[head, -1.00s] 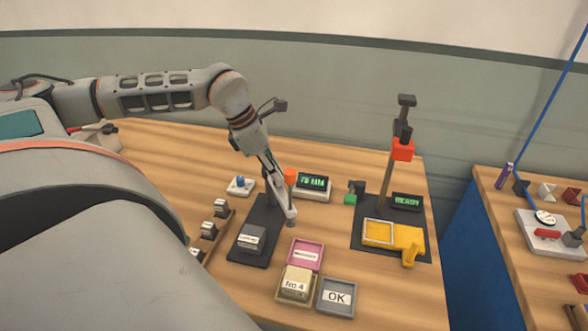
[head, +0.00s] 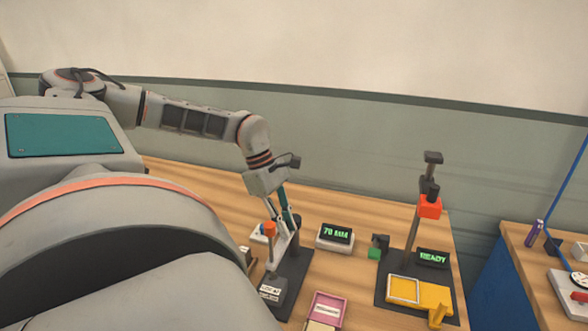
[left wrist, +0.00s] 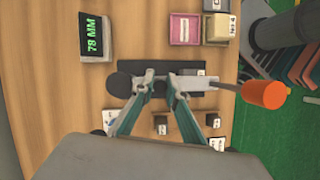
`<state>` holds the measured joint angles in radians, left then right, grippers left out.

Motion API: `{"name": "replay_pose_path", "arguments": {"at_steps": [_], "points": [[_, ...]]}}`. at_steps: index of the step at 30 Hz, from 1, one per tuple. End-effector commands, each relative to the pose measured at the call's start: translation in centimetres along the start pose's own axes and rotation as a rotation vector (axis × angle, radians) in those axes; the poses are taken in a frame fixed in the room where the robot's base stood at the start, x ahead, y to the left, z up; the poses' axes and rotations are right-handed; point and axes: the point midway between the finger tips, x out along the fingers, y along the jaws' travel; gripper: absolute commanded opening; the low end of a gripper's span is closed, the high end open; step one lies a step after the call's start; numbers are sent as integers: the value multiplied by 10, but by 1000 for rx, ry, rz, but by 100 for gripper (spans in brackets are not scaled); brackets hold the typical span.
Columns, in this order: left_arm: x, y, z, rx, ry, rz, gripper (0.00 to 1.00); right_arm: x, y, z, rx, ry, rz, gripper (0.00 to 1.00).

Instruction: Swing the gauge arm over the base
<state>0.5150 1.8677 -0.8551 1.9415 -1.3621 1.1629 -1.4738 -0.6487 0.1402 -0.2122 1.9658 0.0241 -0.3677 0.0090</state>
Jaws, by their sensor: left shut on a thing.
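The gauge arm is a pale silver bar with an orange knob (head: 270,228), left of my gripper in the head view. In the left wrist view the knob (left wrist: 264,94) is at right and a dark round post at left. My left gripper (left wrist: 161,92) is shut on the gauge arm, between post and knob; the fingers partly hide the bar. In the head view my left gripper (head: 279,250) stands over the black base (head: 294,285). A grey labelled block (head: 271,290) is at the base's near end. My right gripper is not in view.
A green-lit display (head: 337,234) stands just right of the base. Further right is a black stand with a yellow fixture (head: 434,297) and a READY display (head: 433,259). A pink tray (head: 327,308) is in front. Small labelled blocks (left wrist: 160,125) lie close to the gripper.

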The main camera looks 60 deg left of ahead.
Motion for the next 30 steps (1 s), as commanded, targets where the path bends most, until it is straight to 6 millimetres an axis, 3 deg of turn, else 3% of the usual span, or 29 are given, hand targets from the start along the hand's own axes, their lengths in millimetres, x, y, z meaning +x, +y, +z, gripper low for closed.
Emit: {"name": "replay_pose_path", "arguments": {"at_steps": [14,15,16,26,30], "points": [[-1,-1,-3,8,3,-2,0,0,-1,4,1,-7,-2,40],[-1,-1,-4,8,3,-2,24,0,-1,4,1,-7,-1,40],[-1,-1,-3,8,3,-2,30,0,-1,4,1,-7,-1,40],[-1,-1,-3,8,1,-3,30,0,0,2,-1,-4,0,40],[-10,0,-3,7,3,-1,30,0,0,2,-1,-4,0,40]]}}
